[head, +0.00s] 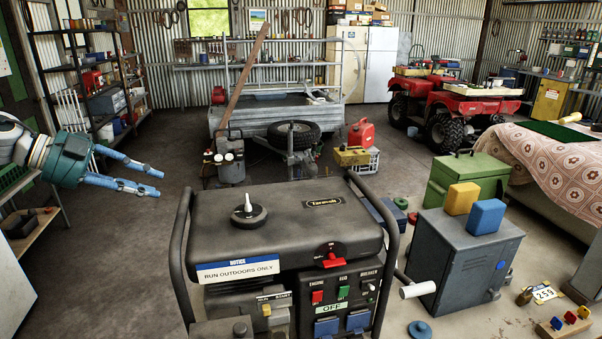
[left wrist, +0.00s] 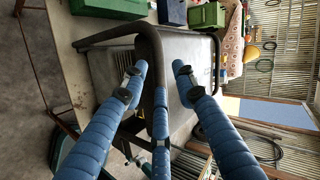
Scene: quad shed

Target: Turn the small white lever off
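A dark grey generator (head: 290,225) stands in front of me, with a control panel on its front. A small white lever (head: 369,286) sits on the panel's right side, under the BREAKER label. Beside it are a red switch (head: 317,297) and a green switch (head: 343,292). My left gripper (head: 157,182) is at the left, apart from the generator and left of its frame, with its blue fingers spread and empty. In the left wrist view the open fingers (left wrist: 160,75) are in front of the generator's black tube frame (left wrist: 120,33); the lever cannot be made out there. My right gripper is not in view.
A red fuel lever (head: 333,260) and a black cap (head: 249,215) are on the generator. A black tube frame (head: 182,250) surrounds it. A grey cabinet (head: 465,265) with a white-handled crank (head: 417,290) stands close on the right. The floor at left is clear.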

